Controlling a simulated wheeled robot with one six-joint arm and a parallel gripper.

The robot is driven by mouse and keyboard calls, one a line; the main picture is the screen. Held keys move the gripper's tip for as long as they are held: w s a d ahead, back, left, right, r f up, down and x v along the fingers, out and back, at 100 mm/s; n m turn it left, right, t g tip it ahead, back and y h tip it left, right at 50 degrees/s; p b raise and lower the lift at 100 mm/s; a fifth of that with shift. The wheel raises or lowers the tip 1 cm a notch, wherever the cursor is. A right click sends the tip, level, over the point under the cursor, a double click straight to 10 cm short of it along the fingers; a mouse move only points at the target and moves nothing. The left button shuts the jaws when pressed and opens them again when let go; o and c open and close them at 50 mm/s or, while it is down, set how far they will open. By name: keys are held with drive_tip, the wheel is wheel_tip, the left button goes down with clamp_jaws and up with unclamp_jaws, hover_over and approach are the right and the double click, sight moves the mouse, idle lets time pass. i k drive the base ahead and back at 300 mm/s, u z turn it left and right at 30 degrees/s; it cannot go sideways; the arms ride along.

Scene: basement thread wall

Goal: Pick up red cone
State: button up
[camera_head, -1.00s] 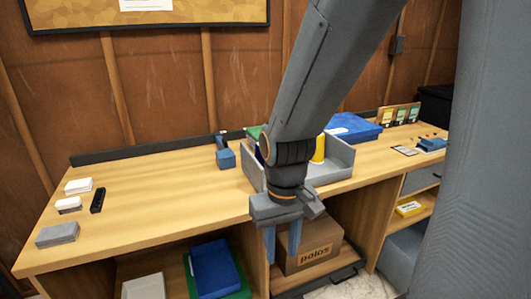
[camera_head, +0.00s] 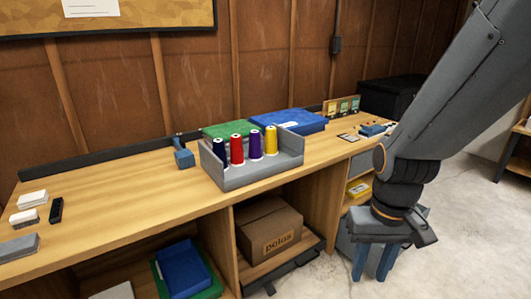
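The red cone (camera_head: 237,150) is a thread cone with a white top. It stands upright in a grey open tray (camera_head: 250,176) on the wooden bench, between a dark navy cone (camera_head: 219,150) and a purple cone (camera_head: 256,146). A yellow cone (camera_head: 271,141) stands at the right end of the row. My gripper (camera_head: 373,268) is empty, with its two blue fingers pointing down and a gap between them. It hangs in front of the bench, to the right of and lower than the tray, well apart from the red cone.
Behind the tray lie a green box (camera_head: 226,129) and a blue box (camera_head: 290,121). A small blue tool (camera_head: 184,155) stands left of the tray. A cardboard box (camera_head: 268,228) sits on the shelf below. The bench top left of the tray is mostly clear.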

sight(237, 158)
drive_tip(key=z, duration=0.5)
drive_tip(key=i, duration=1.3)
drive_tip(key=u, duration=0.9)
drive_tip(key=i, duration=0.7)
drive_tip(key=u, duration=0.8)
